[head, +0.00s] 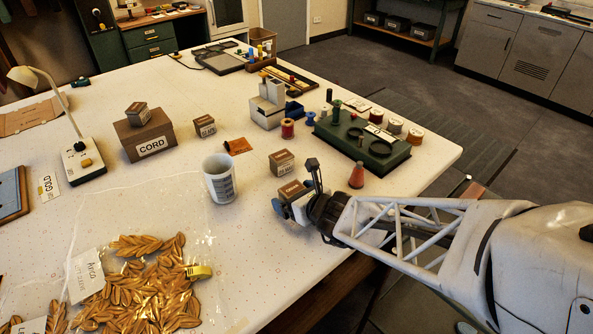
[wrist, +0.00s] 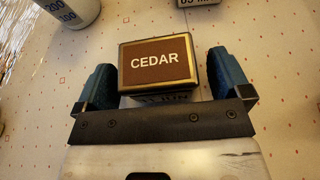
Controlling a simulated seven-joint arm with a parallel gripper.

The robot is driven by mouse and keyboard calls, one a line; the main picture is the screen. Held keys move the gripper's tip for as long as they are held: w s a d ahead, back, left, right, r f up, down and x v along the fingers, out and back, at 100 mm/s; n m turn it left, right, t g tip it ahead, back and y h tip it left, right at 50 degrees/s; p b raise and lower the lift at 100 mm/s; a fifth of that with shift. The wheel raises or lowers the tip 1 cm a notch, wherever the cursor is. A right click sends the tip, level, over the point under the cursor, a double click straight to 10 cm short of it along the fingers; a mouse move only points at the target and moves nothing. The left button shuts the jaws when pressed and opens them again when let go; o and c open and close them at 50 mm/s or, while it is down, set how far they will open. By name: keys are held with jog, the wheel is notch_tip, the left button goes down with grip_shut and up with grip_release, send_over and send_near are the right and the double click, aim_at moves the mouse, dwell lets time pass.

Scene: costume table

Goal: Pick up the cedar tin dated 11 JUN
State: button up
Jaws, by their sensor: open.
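A small tin with a brown lid reading CEDAR (wrist: 157,58) sits on the table between the two fingers of my gripper (wrist: 163,82) in the wrist view. Its near side carries a date that seems to end in JUN; the rest is partly hidden by the gripper's edge. My gripper is open, one blue finger on each side, with a small gap at the right finger and a narrower one at the left. In the head view the tin (head: 291,189) stands between the fingers of my gripper (head: 296,188), near the table's right edge.
Similar tins stand just behind (head: 282,163), farther back (head: 205,126) and on the CORD box (head: 137,113). A measuring cup (head: 219,179) is to the left, a red cone-shaped spool (head: 356,176) to the right. A green spool stand (head: 362,140) is behind. A clear bag (head: 180,225) lies front left.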

aim_at(291, 187)
jog(key=shift+x, duration=0.75)
jog(key=c, duration=1)
jog(key=shift+r, duration=0.1)
jog(key=shift+r, duration=1.8)
jog(key=s+d, duration=0.2)
jog(key=s, duration=0.3)
jog(key=s+d, duration=0.2)
jog(key=s, duration=0.2)
jog(key=s+d+r, duration=0.1)
jog(key=s+d, duration=0.1)
jog(key=s, duration=0.3)
jog(key=shift+s+d+r, duration=0.15)
jog(key=shift+s+d, duration=0.15)
